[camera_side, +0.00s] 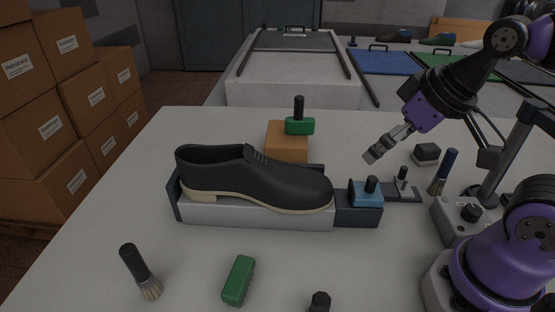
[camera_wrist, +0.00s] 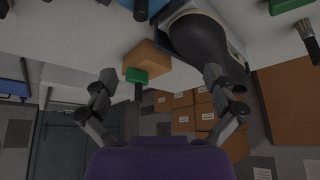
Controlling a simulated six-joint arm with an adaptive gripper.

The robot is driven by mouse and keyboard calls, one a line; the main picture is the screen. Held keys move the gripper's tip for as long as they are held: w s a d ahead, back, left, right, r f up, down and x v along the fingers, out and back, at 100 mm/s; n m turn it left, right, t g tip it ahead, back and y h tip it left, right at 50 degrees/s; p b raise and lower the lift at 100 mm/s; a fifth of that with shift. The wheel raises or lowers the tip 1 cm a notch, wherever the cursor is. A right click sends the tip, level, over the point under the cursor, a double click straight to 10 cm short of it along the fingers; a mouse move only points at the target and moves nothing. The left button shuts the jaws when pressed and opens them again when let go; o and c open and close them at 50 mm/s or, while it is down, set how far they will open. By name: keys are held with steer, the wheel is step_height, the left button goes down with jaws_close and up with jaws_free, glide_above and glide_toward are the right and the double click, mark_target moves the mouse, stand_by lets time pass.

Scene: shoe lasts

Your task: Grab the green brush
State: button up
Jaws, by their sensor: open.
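A green brush (camera_side: 238,280) with a dark bristled side lies on the table at the front, below the shoe. A green block there shows at the top right edge of the wrist view (camera_wrist: 287,5). A second green item with an upright black handle (camera_side: 300,125) sits on the orange-brown box; it is near the middle of the wrist view (camera_wrist: 137,76). My gripper (camera_side: 375,152) is in the air right of that box, above the blue clamp, apart from both green items. In the wrist view its two fingers (camera_wrist: 160,74) are spread with nothing held between them.
A black shoe (camera_side: 250,178) rests on a holder with a blue clamp block (camera_side: 367,195). The orange-brown box (camera_side: 287,140) stands behind it. A blue-handled brush (camera_side: 443,172) stands at right. The table's left front is mostly clear.

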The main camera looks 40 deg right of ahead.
steer(key=n+g+y, duration=0.2)
steer(key=n, duration=0.5)
glide_toward(240, 276)
steer(key=x, duration=0.4)
steer(key=shift+w+f, duration=0.15)
steer(key=shift+w, duration=0.05)
steer(key=shift+y, duration=0.3)
steer(key=shift+x, duration=3.1)
steer(key=shift+s, duration=0.15)
steer(key=c, duration=0.8)
